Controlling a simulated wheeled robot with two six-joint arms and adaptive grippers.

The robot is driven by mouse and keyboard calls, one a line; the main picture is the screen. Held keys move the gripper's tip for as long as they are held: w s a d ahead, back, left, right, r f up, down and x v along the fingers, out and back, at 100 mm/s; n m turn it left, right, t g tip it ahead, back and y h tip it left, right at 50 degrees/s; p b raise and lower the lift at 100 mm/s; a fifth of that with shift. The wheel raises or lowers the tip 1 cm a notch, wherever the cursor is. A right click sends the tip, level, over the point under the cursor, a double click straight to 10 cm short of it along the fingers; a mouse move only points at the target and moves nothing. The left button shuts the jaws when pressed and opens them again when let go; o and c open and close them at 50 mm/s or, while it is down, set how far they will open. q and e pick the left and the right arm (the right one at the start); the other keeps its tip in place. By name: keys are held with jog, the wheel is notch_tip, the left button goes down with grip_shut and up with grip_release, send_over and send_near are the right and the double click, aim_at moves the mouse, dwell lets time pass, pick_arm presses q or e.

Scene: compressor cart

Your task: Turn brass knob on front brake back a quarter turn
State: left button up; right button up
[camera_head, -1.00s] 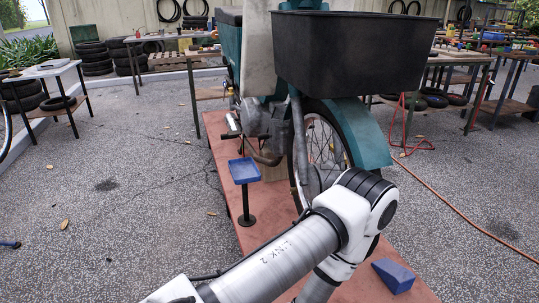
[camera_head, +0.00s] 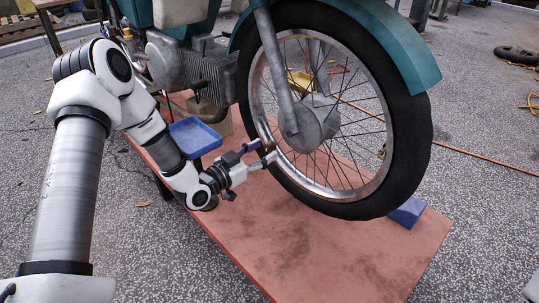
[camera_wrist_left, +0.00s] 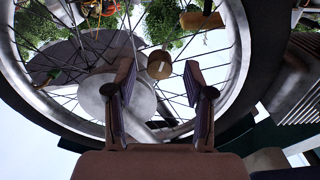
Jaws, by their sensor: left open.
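The front brake is a grey metal drum (camera_head: 310,125) at the hub of the spoked front wheel (camera_head: 405,150). It also shows as a grey disc in the left wrist view (camera_wrist_left: 135,95). A small brass knob (camera_wrist_left: 160,65) shows in the left wrist view, ahead of and between the spread fingers. My left gripper (camera_head: 264,152) is open beside the wheel, low and left of the drum. In the wrist view the left gripper (camera_wrist_left: 161,92) has a gap between its fingers and holds nothing. In the head view I cannot make out the knob clearly. My right gripper is out of view.
The motorcycle stands on a red platform (camera_head: 330,260). A blue tray (camera_head: 195,138) stands left of the wheel, close to my left arm. A blue wedge (camera_head: 408,212) sits by the tyre. The front of the platform is clear.

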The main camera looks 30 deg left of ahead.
aim_at(267, 149)
pick_arm(q)
jog(key=x, duration=0.2)
jog(key=shift+w+d+f+b, duration=0.2)
jog(key=shift+w+b, duration=0.1)
jog(key=shift+b, duration=0.1)
jog(key=shift+w+r, duration=0.15)
jog(key=shift+w, duration=0.1)
grip_shut()
